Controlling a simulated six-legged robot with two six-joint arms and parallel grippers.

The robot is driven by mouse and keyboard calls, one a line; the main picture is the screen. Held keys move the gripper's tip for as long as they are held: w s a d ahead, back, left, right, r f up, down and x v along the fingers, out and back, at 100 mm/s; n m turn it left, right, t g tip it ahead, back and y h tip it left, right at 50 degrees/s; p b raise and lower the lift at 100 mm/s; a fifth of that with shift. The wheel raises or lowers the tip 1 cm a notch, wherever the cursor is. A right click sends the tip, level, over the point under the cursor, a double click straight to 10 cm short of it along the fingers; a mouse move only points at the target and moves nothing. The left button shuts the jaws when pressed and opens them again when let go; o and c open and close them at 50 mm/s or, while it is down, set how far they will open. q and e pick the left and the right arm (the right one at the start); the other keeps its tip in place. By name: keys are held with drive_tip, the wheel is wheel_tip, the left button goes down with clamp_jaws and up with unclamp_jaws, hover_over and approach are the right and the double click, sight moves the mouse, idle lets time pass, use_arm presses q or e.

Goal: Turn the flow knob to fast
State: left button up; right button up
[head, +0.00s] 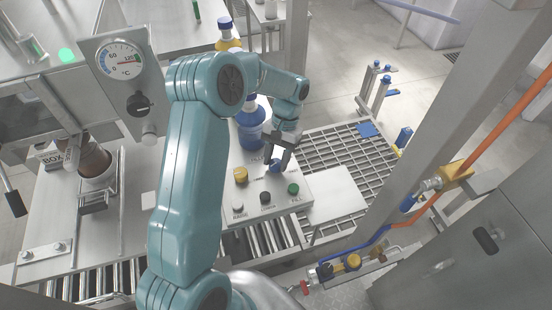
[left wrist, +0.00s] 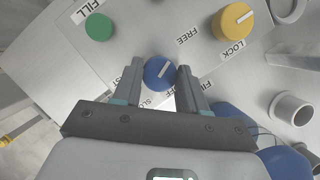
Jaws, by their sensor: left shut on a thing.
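The blue flow knob (head: 275,166) is on the sloped grey control panel (head: 282,207). In the left wrist view the blue knob (left wrist: 159,73) carries a white pointer line, slanted to the upper right. The labels around it are partly covered by my fingers; parts of "SLOW" and "OFF" show, and an "ST" ending at the left finger. My left gripper (head: 277,160) reaches down over the panel. In the left wrist view my left gripper (left wrist: 160,70) has one finger on each side of the knob and is shut on it. My right gripper is not in view.
A yellow knob (left wrist: 233,20) by FREE and LOCK and a green button (left wrist: 99,27) by FILL are close by. A dark button (head: 265,198) and a pale one (head: 238,207) sit at the panel's front. A blue container (head: 250,128) stands behind.

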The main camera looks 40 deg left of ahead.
use_arm(q)
drive_tip(key=shift+w+d+m+y+b, duration=0.15)
drive_tip(key=shift+m+y, duration=0.3)
drive_tip(key=shift+m, duration=0.65)
drive_tip(key=shift+a+m+y+b, duration=0.15)
drive_tip(key=shift+m+y, duration=0.3)
drive_tip(key=shift+m, duration=0.65)
drive_tip(key=shift+d, duration=0.1)
drive_tip(key=o, duration=1.1)
drive_tip(key=shift+c, duration=0.2)
drive_tip(key=v, duration=1.6)
drive_tip(key=shift+d+r, duration=0.1)
drive_tip(key=shift+r, duration=0.05)
